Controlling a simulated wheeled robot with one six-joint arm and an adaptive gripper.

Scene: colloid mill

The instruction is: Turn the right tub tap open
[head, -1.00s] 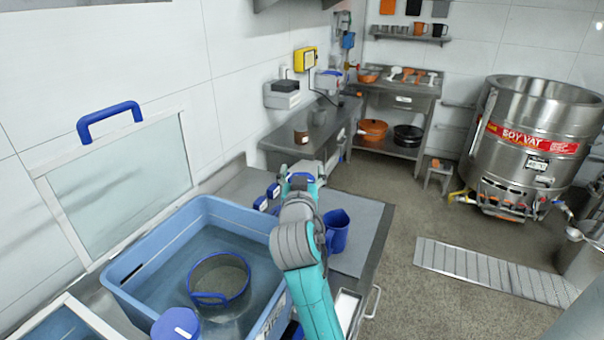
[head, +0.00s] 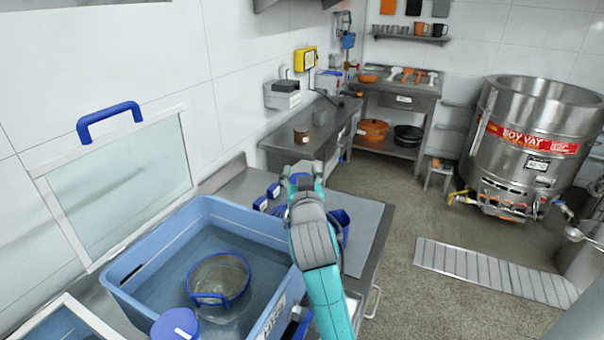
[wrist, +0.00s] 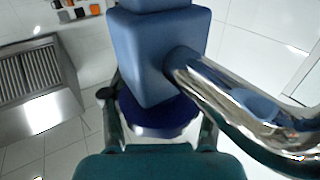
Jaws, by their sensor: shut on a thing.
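My gripper (wrist: 160,115) is around a dark blue round knob (wrist: 170,125), with one finger on each side of it in the wrist view. The knob sits under a larger blue block (wrist: 158,45), and a chrome pipe (wrist: 225,90) runs from that block to the lower right. I take this to be the tub tap. In the head view my gripper (head: 302,180) is over the counter beyond the blue tub (head: 150,265). Some blue shows between its fingers, but my arm hides most of the tap. How far the knob is turned cannot be told.
A round blue-rimmed sieve (head: 219,280) sits in the tub's water. A blue jug (head: 340,222) is partly behind my arm.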

